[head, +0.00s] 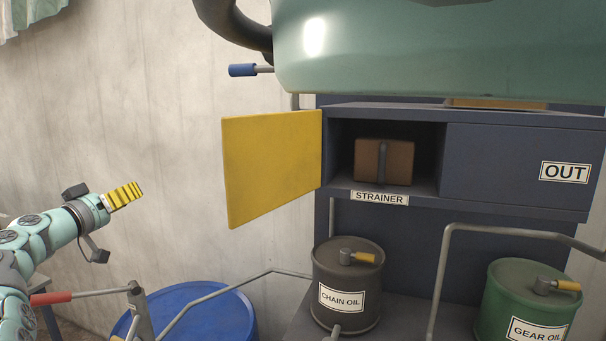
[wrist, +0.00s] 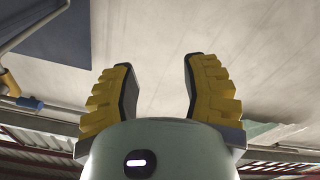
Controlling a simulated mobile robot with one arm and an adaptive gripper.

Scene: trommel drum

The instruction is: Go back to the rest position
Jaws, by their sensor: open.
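My gripper (head: 124,196) is at the left of the head view, on my pale green arm, left of the open yellow door and clear of it. In the wrist view its two yellow ribbed fingers (wrist: 160,90) stand apart with nothing between them. The strainer compartment (head: 425,186) is open, its yellow door (head: 272,165) swung out to the left. A brown box-like strainer (head: 384,164) with a dark vertical handle sits inside, above the STRAINER label (head: 380,198).
A closed panel marked OUT (head: 515,165) is at the right. Below stand a dark CHAIN OIL can (head: 347,275) and a green GEAR OIL can (head: 528,300). A blue drum (head: 215,315) and a red-handled lever (head: 52,298) are low left. A green tank (head: 430,50) hangs overhead.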

